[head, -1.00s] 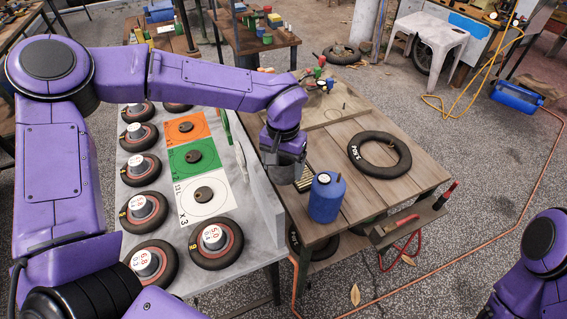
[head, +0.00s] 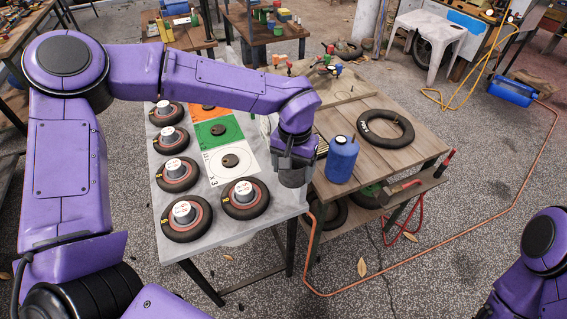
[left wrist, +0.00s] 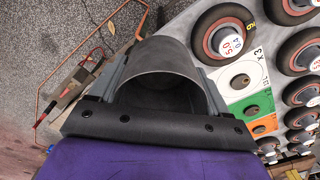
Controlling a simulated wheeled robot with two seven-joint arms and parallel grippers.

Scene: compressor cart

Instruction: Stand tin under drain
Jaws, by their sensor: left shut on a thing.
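A dark grey tin (head: 292,176) hangs below my left gripper (head: 294,160) in the head view. The gripper is shut on it. In the left wrist view the tin (left wrist: 168,62) shows as a wide, open grey cylinder with one finger on each side. It is in the air near the right edge of the grey-white table. A blue tank (head: 512,90) with hoses sits at the far right of the head view. I cannot make out a drain on it. My right gripper is out of view; only part of the right arm shows.
The grey-white table (head: 208,248) holds several wheels and coloured cards. Beside it a wooden bench (head: 395,170) bears a blue bottle (head: 342,160) and a black tyre (head: 385,130). An orange hose (head: 430,262) crosses the floor, otherwise fairly open on the right. A pale stool (head: 432,32) stands behind.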

